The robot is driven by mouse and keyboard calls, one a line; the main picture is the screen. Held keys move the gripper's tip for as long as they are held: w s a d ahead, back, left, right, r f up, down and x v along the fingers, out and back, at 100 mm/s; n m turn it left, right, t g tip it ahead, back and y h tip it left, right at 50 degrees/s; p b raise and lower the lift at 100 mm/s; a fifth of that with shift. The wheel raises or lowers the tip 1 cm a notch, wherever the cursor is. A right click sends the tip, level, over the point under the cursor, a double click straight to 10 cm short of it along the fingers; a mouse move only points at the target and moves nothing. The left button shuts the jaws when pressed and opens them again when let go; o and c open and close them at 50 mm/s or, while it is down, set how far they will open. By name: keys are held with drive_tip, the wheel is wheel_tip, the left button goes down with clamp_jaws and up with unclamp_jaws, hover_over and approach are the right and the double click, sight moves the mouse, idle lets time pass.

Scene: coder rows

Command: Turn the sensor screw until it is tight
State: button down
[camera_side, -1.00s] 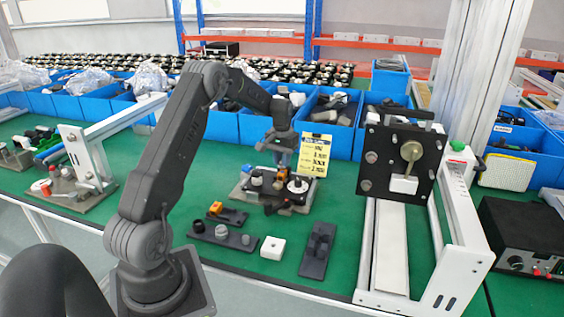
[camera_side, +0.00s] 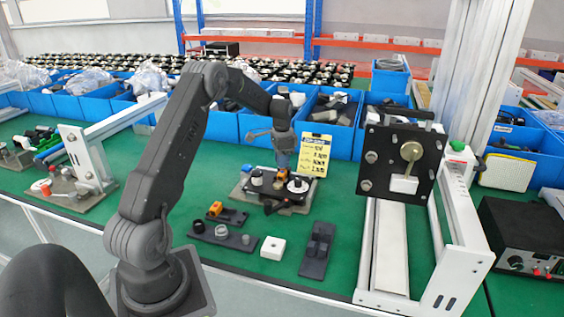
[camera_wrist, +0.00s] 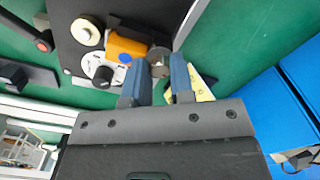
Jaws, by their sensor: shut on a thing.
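My gripper (camera_side: 282,168) points down over a dark fixture plate (camera_side: 270,204) on the green table. In the wrist view its two blue fingers (camera_wrist: 161,68) are shut on a grey round screw head (camera_wrist: 159,54), which is partly hidden between the tips. The screw sits right beside an orange sensor block (camera_wrist: 124,47) on the same plate; the block also shows in the side view (camera_side: 281,179). A white dial with a black knob (camera_wrist: 103,74) and a pale round knob (camera_wrist: 85,31) lie near the block. The screw's thread and seating are hidden.
A yellow card (camera_side: 314,155) stands just behind the fixture. In front lie a small orange-topped part (camera_side: 216,209), a dark bar with knobs (camera_side: 222,236), a white block (camera_side: 273,248) and a dark bracket (camera_side: 318,250). Blue bins (camera_side: 265,126) line the back.

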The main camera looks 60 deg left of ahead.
drive_tip(key=m, duration=0.9)
drive_tip(key=shift+f, duration=0.1)
drive_tip(key=c, duration=1.1)
unclamp_jaws()
